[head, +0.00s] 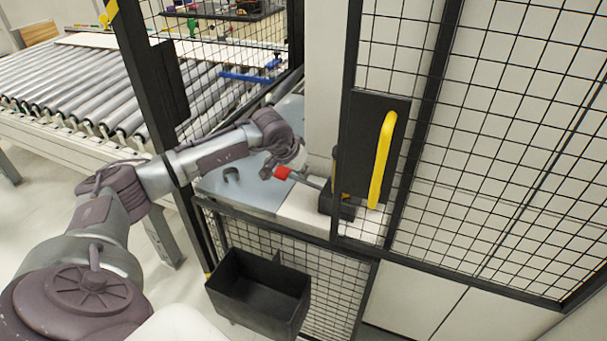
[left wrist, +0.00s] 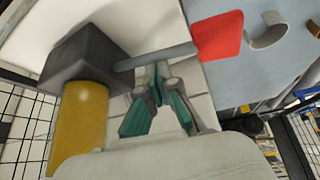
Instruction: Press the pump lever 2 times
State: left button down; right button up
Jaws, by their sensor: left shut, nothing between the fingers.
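The pump lever is a grey rod with a red grip (head: 282,173); the red grip also shows in the left wrist view (left wrist: 218,36). The rod (left wrist: 155,57) runs from a dark block (left wrist: 85,60) above a yellow cylinder (left wrist: 80,125). In the head view the pump's dark base (head: 336,206) is partly hidden by the fence post. My left gripper (head: 268,170) is beside the red grip. In the left wrist view my left gripper (left wrist: 157,76) is shut and empty, its tips close to the rod between block and grip; I cannot tell whether they touch. My right gripper is out of view.
A black mesh fence (head: 500,150) and a black panel with a yellow handle (head: 382,160) stand right of the pump. A black bin (head: 258,290) hangs below the grey work surface (head: 240,190). A roller conveyor (head: 80,85) lies at the back left.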

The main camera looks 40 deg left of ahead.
aim_at(308, 182)
pick_arm(q)
jog(key=shift+s+a+f+b, duration=0.2)
jog(key=shift+a+f+b, duration=0.15)
jog(key=shift+f+b, duration=0.2)
dwell(0.4)
jog(key=shift+r, duration=0.1)
dwell(0.5)
jog(key=shift+w+d+r+p, duration=0.15)
jog(key=shift+d+r+p, duration=0.25)
jog(key=shift+r, duration=0.2)
jog(key=shift+w+d+r+p, duration=0.15)
jog(key=shift+d+r+p, duration=0.2)
jog(key=shift+r, duration=0.2)
jog(key=shift+w+d+r+p, duration=0.1)
jog(key=shift+d+r+p, duration=0.3)
jog(key=shift+r, duration=0.4)
jog(key=r, duration=0.1)
jog(key=d+r+p, duration=0.1)
jog(key=r, duration=0.1)
jog(key=d+r+p, duration=0.1)
jog(key=shift+w+d+r, duration=0.2)
jog(key=shift+w, duration=0.05)
dwell(1.1)
